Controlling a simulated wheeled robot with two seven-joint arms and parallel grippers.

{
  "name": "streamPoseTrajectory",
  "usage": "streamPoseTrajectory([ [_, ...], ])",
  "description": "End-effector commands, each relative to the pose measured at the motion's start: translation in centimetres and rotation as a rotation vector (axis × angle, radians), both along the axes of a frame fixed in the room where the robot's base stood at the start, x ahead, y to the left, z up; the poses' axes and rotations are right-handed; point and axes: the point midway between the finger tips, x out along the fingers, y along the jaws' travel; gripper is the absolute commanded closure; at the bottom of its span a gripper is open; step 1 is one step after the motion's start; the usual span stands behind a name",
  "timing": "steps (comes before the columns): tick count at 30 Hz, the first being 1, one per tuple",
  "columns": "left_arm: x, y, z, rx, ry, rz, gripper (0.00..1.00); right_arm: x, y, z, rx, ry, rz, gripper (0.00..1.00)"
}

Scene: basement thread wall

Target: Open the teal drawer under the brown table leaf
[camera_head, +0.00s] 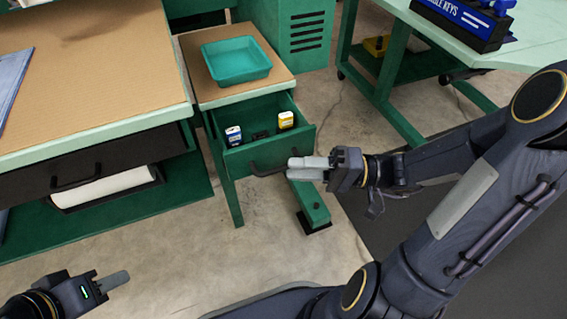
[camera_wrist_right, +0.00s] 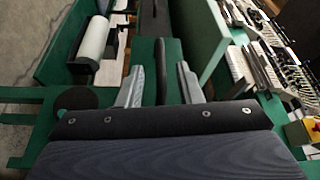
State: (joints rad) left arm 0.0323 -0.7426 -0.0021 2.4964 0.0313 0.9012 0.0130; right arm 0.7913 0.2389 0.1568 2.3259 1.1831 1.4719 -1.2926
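The green drawer (camera_head: 262,150) under the brown table leaf (camera_head: 203,88) stands pulled out, its inside showing. It holds a white-and-blue item (camera_head: 233,135), a yellow-and-white item (camera_head: 286,120) and dark items between. Its dark bar handle (camera_head: 268,171) is on the front. My right gripper (camera_head: 300,168) is at the handle's right end. In the right wrist view the dark handle (camera_wrist_right: 162,70) lies between the two spread fingers of that gripper (camera_wrist_right: 161,88), with visible gaps on both sides. My left gripper (camera_head: 115,281) is low at the left, away from the drawer; its finger gap is hidden.
A teal tray (camera_head: 236,61) sits on the leaf. A larger brown-topped bench (camera_head: 90,75) with a dark drawer (camera_head: 90,165) is on the left. A white roll (camera_head: 103,187) lies on its lower shelf. A green leg and foot (camera_head: 313,206) stand below my right gripper. Bare floor lies in front.

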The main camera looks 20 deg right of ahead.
Motion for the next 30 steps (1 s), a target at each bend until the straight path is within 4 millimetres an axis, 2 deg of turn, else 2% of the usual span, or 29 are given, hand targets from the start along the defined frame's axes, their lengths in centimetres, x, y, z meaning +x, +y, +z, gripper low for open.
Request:
streamPoseTrajectory([
  [4, 0.0, 0.0, 0.7, 0.0, 0.0, 0.0, 0.64, -0.7, -2.1, -0.1, 0.001, 0.001, -0.003, 0.67],
  [11, 0.0, 0.0, 0.8, 0.0, 0.0, 0.0, 0.64, -1.2, -3.1, -0.2, 0.001, 0.002, 0.0, 0.67],
  [25, 0.0, 0.0, 0.7, 0.0, 0.0, 0.0, 0.64, -1.3, -2.9, -0.2, -0.006, 0.004, 0.007, 0.67],
  [28, 0.0, 0.0, 0.7, 0.0, 0.0, 0.0, 0.64, -2.1, -1.8, -0.1, -0.065, 0.034, 0.064, 0.67],
  [30, 0.0, 0.0, 0.8, 0.0, 0.0, 0.0, 0.64, -3.5, -0.3, -0.1, -0.159, 0.08, 0.139, 0.67],
])
